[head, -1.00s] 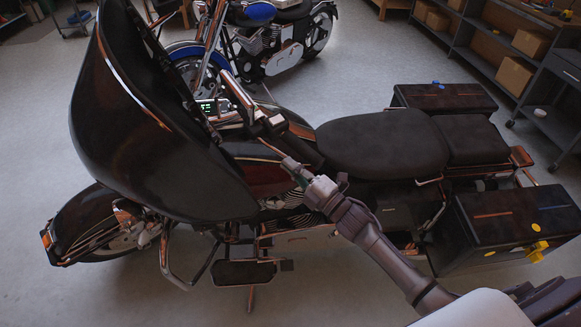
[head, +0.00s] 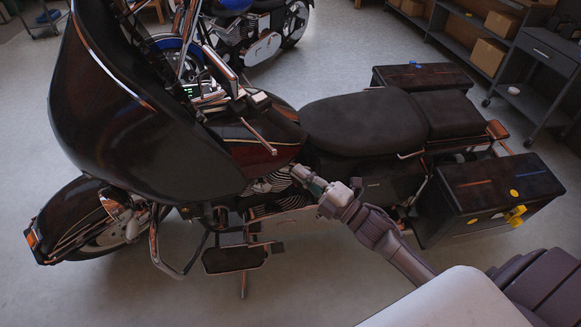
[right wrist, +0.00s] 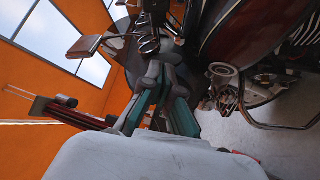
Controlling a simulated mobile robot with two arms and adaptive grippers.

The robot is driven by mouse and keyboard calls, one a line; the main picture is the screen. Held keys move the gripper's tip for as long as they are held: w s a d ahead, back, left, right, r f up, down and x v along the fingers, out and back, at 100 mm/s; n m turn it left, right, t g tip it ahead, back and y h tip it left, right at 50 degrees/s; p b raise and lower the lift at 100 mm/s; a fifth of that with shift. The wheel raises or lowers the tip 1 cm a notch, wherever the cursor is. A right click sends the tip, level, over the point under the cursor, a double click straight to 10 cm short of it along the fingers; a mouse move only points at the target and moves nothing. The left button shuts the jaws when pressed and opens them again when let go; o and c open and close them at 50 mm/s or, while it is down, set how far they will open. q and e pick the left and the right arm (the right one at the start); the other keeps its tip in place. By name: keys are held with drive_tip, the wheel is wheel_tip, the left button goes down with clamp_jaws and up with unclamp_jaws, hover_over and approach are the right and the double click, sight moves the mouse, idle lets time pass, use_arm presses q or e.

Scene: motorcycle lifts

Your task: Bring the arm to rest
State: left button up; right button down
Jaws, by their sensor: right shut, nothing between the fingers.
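My right gripper (head: 305,178) is shut and empty in the head view, in front of the near side of a dark red and black motorcycle (head: 250,155), below the seat's front end. I cannot tell whether it touches the motorcycle. In the right wrist view the gripper's fingers (right wrist: 165,90) are close together, with motorcycle parts beyond them. My right arm reaches in from the lower right of the head view. My left gripper is not in view.
A black side case (head: 495,190) with a yellow tag stands close to my arm at the right. A blue motorcycle (head: 240,30) is at the back. Shelves with cardboard boxes (head: 487,57) stand at the upper right. Grey floor (head: 110,295) is clear in front.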

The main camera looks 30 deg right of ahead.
drive_tip(key=shift+s+d+f, duration=0.1)
drive_tip(key=shift+d, duration=0.1)
idle(0.4)
drive_tip(key=s+d+f+m+g+h, duration=0.1)
drive_tip(key=d+f+m+g+h, duration=0.2)
drive_tip(key=f, duration=0.7)
drive_tip(key=s+d+f+m+h, duration=0.1)
drive_tip(key=s+f+m+h, duration=0.3)
drive_tip(key=f, duration=0.6)
drive_tip(key=s+f+m+g+h, duration=0.1)
drive_tip(key=s+f+m+g, duration=0.25)
drive_tip(key=f, duration=0.45)
drive_tip(key=s+f+m+g+h, duration=0.1)
drive_tip(key=s+f+m+g, duration=0.2)
drive_tip(key=f, duration=0.6)
drive_tip(key=s+a+f+m+g, duration=0.2)
drive_tip(key=s+f, duration=0.3)
drive_tip(key=s, duration=0.5)
drive_tip(key=s+a+f+m+g, duration=0.2)
drive_tip(key=s+f, duration=0.4)
drive_tip(key=s, duration=0.5)
drive_tip(key=s+a+f+m+g, duration=0.2)
drive_tip(key=s+f+g, duration=0.2)
drive_tip(key=s, duration=0.6)
drive_tip(key=shift+s+a+f, duration=0.35)
drive_tip(key=shift+s+f, duration=0.05)
drive_tip(key=shift+f, duration=0.35)
